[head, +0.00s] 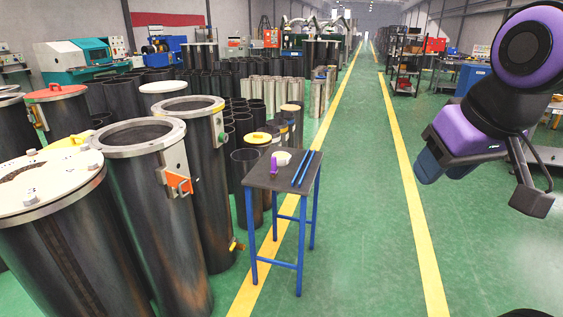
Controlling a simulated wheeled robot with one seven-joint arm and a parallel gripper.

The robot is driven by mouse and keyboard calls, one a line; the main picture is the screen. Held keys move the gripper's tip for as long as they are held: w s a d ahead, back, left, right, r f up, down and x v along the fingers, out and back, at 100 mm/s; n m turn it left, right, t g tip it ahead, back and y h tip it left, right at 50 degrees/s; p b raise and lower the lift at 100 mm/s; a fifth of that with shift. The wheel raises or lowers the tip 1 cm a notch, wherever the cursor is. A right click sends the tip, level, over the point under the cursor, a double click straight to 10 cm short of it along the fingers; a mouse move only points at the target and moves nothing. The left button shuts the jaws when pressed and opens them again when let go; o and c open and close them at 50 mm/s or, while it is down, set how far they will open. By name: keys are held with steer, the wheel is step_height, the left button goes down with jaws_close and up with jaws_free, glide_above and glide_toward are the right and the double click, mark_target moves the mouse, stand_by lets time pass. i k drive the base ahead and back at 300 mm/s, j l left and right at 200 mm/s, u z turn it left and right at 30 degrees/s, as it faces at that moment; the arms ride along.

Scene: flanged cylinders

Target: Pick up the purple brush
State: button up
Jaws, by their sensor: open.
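My gripper (490,177) is open, high at the right, on my purple and black arm. It is well apart from the brush and the table, and nothing shows between its jaws.
A whitish small object (283,158) and two blue rods (305,168) are on the table by the brush. Large flanged cylinders (145,205) crowd the left, one with an orange bracket (179,183). Green floor right of the table is clear, with a yellow line (412,200).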

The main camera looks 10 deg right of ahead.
mark_target(273, 171)
steer(key=i+z, duration=0.15)
steer(key=i, duration=0.95)
steer(key=i+z, duration=0.2)
steer(key=i, duration=0.9)
